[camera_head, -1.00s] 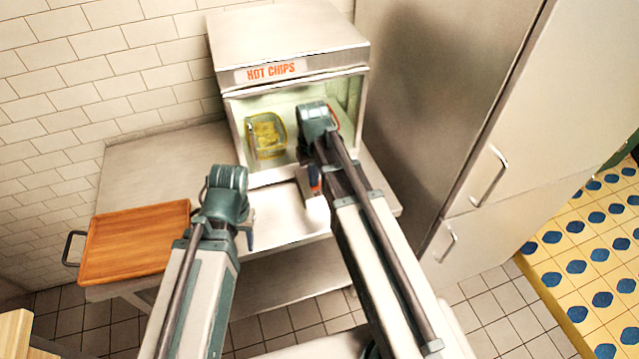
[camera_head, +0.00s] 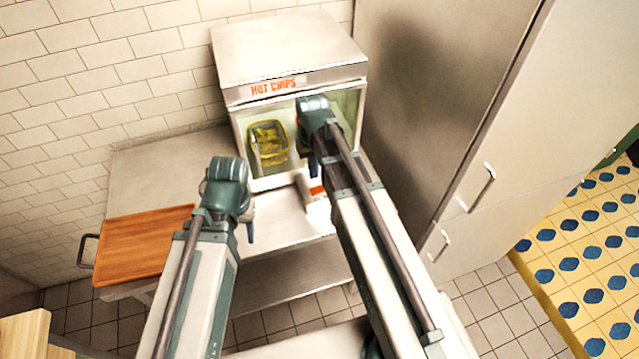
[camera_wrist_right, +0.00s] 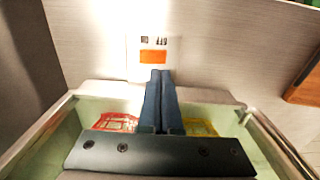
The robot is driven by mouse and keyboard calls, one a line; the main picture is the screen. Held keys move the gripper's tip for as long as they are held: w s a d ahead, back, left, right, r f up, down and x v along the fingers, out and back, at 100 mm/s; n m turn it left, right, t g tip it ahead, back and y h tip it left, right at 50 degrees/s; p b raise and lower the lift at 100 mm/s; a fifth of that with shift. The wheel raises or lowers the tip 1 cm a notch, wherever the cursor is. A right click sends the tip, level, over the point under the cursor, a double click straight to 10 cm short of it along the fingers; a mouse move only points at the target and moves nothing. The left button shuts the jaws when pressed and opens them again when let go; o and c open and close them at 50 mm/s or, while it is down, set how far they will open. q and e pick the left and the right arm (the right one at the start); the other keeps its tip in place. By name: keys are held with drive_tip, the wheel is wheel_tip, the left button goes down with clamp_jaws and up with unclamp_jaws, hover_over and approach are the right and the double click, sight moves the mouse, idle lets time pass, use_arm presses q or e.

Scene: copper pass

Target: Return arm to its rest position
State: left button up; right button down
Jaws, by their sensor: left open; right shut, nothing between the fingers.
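My right arm reaches up to the opening of the hot chips cabinet (camera_head: 290,52). My right gripper (camera_head: 314,168) is at the cabinet front, mostly hidden by its own wrist in the head view. In the right wrist view its blue fingers (camera_wrist_right: 160,100) are shut together with nothing between them. A white item with an orange patch (camera_head: 318,194) lies by the gripper; it also shows beyond the fingertips in the right wrist view (camera_wrist_right: 155,57). My left gripper (camera_head: 250,228) is over the counter's front left, apart from everything; its fingers are mostly hidden, and it is open.
A yellow basket of chips (camera_head: 268,143) stands inside the cabinet. A red basket (camera_wrist_right: 118,122) shows in the right wrist view. A wooden tray with a dark handle (camera_head: 145,245) lies at the counter's left end. A tall steel fridge (camera_head: 420,110) stands close on the right.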

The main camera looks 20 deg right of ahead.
drive_tip(key=shift+r, duration=0.4)
drive_tip(key=shift+s+a+f, duration=0.1)
drive_tip(key=shift+s+a, duration=0.05)
drive_tip(key=s+a+f+n+h+b, duration=0.1)
drive_tip(key=s+a+f+n+b, duration=0.2)
drive_tip(key=s+a, duration=0.7)
drive_tip(key=s+f+b, duration=0.1)
drive_tip(key=s, duration=0.3)
drive_tip(key=shift+a, duration=0.1)
